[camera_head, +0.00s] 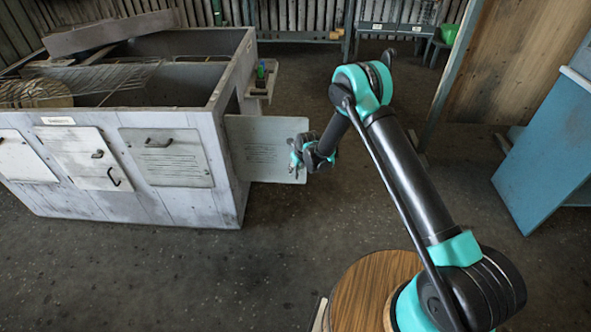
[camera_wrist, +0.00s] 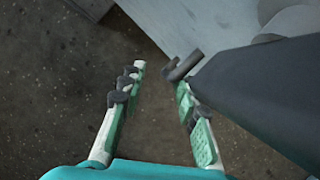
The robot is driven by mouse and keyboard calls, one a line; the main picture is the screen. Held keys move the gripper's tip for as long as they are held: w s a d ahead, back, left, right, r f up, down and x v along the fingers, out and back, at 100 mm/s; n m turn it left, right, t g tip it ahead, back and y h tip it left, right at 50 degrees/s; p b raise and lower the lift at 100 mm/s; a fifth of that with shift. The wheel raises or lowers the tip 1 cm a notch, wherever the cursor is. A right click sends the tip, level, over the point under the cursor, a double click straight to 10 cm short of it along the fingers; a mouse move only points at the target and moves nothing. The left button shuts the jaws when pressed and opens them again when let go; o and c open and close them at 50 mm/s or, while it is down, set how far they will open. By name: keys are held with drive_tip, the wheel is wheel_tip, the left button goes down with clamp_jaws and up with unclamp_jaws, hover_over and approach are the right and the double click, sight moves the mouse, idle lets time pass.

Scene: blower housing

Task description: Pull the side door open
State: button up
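The side door (camera_head: 262,146) is a pale grey panel standing out from the right side of the blower housing (camera_head: 200,150), swung open at an angle. My gripper (camera_head: 296,160) is at the door's outer right edge in the head view. In the wrist view, my gripper (camera_wrist: 161,80) has its two fingers apart with only floor between them. The door (camera_wrist: 265,90) fills the right side there, close to the right finger. Whether the finger touches the handle or door I cannot tell.
The housing's front has several closed panels with dark handles (camera_head: 159,142). A small shelf (camera_head: 263,80) with bottles is on its side behind the door. A blue cabinet (camera_head: 548,140) stands at the right. The floor (camera_head: 200,275) in front of the housing is clear.

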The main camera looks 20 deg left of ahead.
drive_tip(key=shift+r, duration=0.1)
drive_tip(key=v, duration=1.2)
drive_tip(key=s+d+r+n+h, duration=0.1)
drive_tip(key=d+r+n, duration=0.4)
drive_tip(key=d, duration=0.4)
drive_tip(key=s+d+r+n, duration=0.1)
drive_tip(key=d+r+n, duration=0.1)
drive_tip(key=d+r, duration=0.6)
drive_tip(key=s+d+r+n+h, duration=0.1)
drive_tip(key=d+r+n, duration=0.35)
drive_tip(key=d, duration=0.55)
drive_tip(key=s+d+r+n+t+h, duration=0.1)
drive_tip(key=s+d+r+n, duration=0.1)
drive_tip(key=s+d+n, duration=1.2)
drive_tip(key=s+d, duration=0.8)
drive_tip(key=shift+s+d+h, duration=0.25)
drive_tip(key=shift+s+h, duration=0.05)
drive_tip(key=shift+s, duration=0.1)
